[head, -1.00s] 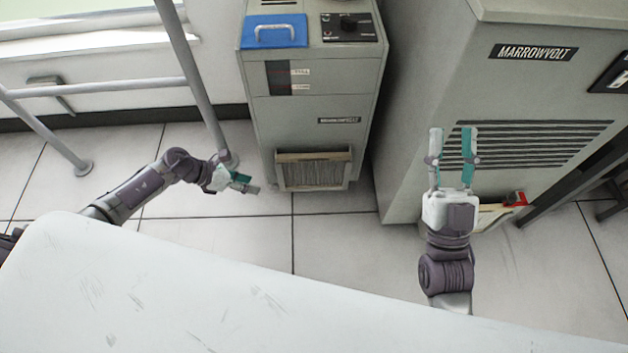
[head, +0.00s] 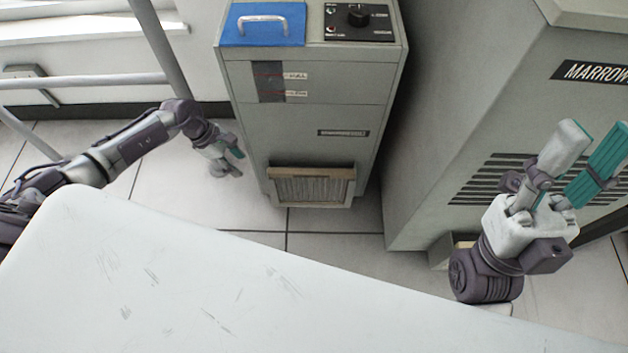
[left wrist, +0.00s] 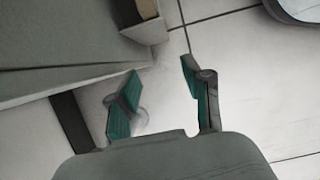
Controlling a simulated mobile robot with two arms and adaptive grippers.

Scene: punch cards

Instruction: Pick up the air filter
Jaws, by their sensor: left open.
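The air filter (head: 312,188) is a pleated grey panel in a tan frame. It sits at the foot of the narrow grey cabinet, its front standing out a little, close to the floor. My left gripper (head: 236,158) is to the left of the filter, beside the cabinet and apart from it. In the left wrist view the left gripper (left wrist: 160,80) has its fingers spread with only floor between them. A tan-edged box end, probably the filter (left wrist: 143,22), is beyond the fingers at the top. My right gripper (head: 590,150) is open and empty before the large cabinet.
The narrow cabinet (head: 315,135) has a blue panel with a handle (head: 262,24) on top. The large vented cabinet (head: 480,110) stands to its right. Grey rails (head: 80,82) run at the left. A white surface (head: 200,280) fills the front. Tiled floor is clear before the filter.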

